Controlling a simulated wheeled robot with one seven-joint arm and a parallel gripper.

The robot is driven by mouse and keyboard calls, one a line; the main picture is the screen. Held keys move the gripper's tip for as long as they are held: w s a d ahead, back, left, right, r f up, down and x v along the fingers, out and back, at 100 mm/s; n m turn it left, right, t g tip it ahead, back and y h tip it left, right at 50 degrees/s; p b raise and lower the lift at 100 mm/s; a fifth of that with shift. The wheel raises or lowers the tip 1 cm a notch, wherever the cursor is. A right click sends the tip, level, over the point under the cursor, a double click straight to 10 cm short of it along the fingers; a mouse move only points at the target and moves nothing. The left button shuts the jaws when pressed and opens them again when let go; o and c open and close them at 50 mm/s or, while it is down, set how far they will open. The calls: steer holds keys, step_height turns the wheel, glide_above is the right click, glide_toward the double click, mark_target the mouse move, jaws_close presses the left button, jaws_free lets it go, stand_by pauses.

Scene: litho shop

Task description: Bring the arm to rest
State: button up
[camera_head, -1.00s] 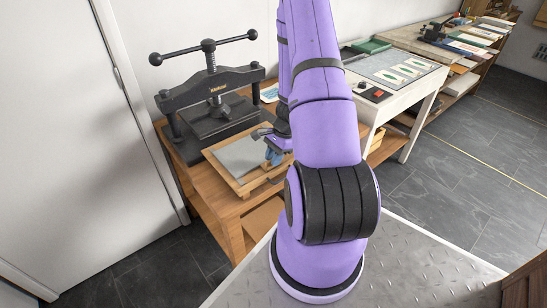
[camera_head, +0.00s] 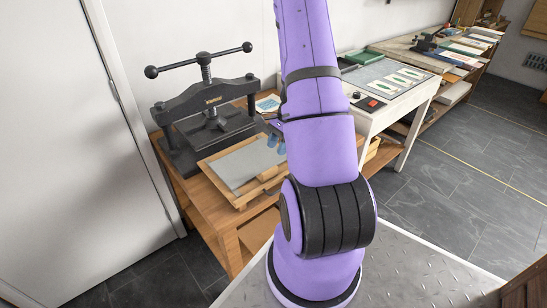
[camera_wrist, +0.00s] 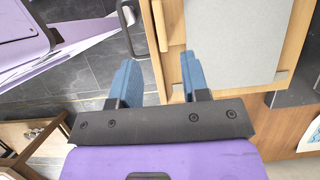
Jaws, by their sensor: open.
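My gripper (camera_wrist: 159,82) shows in the wrist view with its two blue fingers apart and nothing between them. It is above the near edge of a wooden tray with a grey sheet (camera_wrist: 230,45). In the head view my purple arm hides most of the gripper; a bit of blue finger (camera_head: 273,140) shows just left of the arm, by the tray's right side. The tray's grey surface (camera_head: 240,165) is seen on the wooden bench (camera_head: 222,210).
A black screw press (camera_head: 205,112) with a long handle stands on the bench behind the tray. A white table (camera_head: 400,105) with a control panel and printed cards is to the right. A white door (camera_head: 70,130) is at left. Grey tiled floor (camera_head: 440,185) is free at right.

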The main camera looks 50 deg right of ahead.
steer(key=shift+v, duration=0.8)
steer(key=w+a+r+n+h, duration=0.15)
steer(key=a+r+n, duration=0.35)
steer(key=a+r, duration=0.5)
steer(key=w+a+r+n, duration=0.2)
steer(key=a+r+n, duration=0.4)
steer(key=r, duration=0.7)
steer(key=s+a+r+n+t+h, duration=0.2)
steer(key=s+a+r+n+t, duration=0.2)
steer(key=s+a+r+n, duration=0.5)
steer(key=s+a+r, duration=0.3)
steer(key=s+a, duration=0.2)
steer(key=shift+a+r+n+h, duration=0.2)
steer(key=shift+a+n+h, duration=0.1)
steer(key=shift+n+h, duration=0.1)
